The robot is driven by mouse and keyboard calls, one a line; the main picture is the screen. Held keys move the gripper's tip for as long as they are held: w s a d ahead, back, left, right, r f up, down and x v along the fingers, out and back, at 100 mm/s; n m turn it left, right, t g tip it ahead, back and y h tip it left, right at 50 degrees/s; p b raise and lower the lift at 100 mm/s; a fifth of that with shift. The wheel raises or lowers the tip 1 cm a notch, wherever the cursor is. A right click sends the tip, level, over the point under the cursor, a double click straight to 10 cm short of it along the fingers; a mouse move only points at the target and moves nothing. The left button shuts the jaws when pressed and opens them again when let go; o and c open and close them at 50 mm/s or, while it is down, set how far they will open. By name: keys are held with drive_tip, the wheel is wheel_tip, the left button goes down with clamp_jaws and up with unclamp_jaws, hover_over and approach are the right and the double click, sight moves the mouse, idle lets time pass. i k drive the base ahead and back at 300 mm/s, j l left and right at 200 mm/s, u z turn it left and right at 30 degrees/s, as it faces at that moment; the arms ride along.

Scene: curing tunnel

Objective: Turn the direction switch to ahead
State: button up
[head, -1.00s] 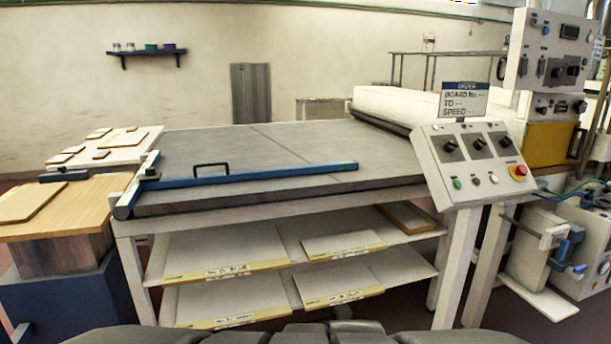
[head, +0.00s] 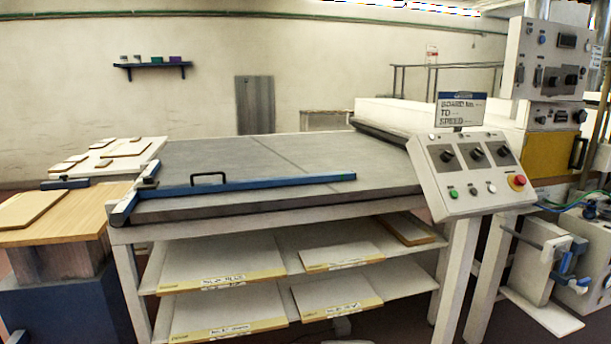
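A sloped white control box (head: 456,200) stands on a post at the right front of the conveyor table. Its face carries three black rotary switches on grey plates: a left one (head: 446,156), a middle one (head: 476,152) and a right one (head: 502,151). Their labels and pointer settings are too small to read, so I cannot tell which is the direction switch. Below them are a green button (head: 453,194), a dark button, a white button and a red stop button (head: 518,182) on yellow. My gripper is not in view.
The conveyor table (head: 285,160) has a blue bar (head: 260,186) with a black handle along its front. Shelves with boards lie beneath. A sign (head: 461,108) stands behind the control box. A taller control cabinet (head: 548,60) and a clamp device (head: 560,255) are at right.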

sight(476, 153)
drive_tip(key=z, duration=1.2)
